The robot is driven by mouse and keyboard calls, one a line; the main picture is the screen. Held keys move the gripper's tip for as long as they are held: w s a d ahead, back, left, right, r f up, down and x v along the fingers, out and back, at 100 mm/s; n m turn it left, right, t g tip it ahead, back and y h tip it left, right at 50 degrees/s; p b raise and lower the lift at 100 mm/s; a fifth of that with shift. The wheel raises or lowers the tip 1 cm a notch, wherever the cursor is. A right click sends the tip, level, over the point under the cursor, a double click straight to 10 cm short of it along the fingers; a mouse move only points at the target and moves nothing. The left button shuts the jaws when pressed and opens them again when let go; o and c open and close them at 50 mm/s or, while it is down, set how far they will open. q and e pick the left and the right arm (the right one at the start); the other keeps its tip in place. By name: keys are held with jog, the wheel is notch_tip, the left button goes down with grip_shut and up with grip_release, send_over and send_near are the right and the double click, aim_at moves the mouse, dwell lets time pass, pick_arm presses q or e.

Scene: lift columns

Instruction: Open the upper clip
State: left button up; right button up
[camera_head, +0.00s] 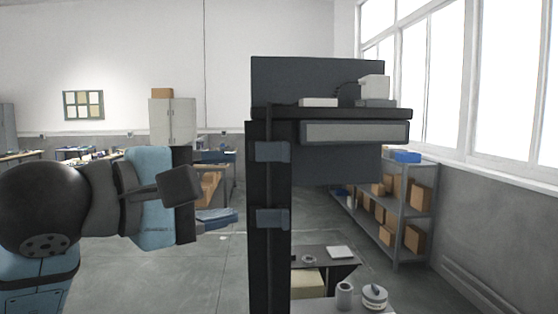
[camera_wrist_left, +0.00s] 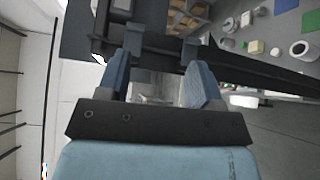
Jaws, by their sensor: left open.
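A dark upright column (camera_head: 268,185) stands in the middle of the head view. It carries two blue-grey clips, an upper clip (camera_head: 272,151) and a lower clip (camera_head: 272,219). Whether either clip is open cannot be made out. My left gripper (camera_head: 218,209) is left of the column, apart from it, nearer the lower clip's height in the picture; one finger is partly hidden by a dark block. In the left wrist view the gripper (camera_wrist_left: 157,64) is open and empty, its two blue fingers pointing toward the dark column (camera_wrist_left: 158,44). My right gripper is not in view.
A dark shelf (camera_head: 330,112) with boxes on top juts right from the column. Below it are a low dark table (camera_head: 325,256) and a pale surface with a cup (camera_head: 345,294) and a round lidded pot (camera_head: 374,296). Open floor lies left of the column.

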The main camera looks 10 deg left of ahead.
aim_at(283, 154)
pick_arm(q)
jog(key=w+d+p, duration=0.1)
jog(key=w, duration=0.2)
jog(key=w+d+r+t+y+p, duration=0.1)
jog(key=w+d+p, duration=0.1)
jog(key=w, duration=0.2)
jog(key=w+d+r+t+p, duration=0.1)
jog(key=w, duration=0.3)
jog(key=shift+d+r+y, duration=0.2)
jog(key=shift+d+y, duration=0.1)
jog(key=shift+d, duration=0.1)
jog(key=shift+w+d+f, duration=0.1)
jog(key=shift+w+d, duration=0.1)
jog(key=shift+c, duration=0.4)
jog(key=c, duration=0.9)
jog(key=shift+o, duration=0.2)
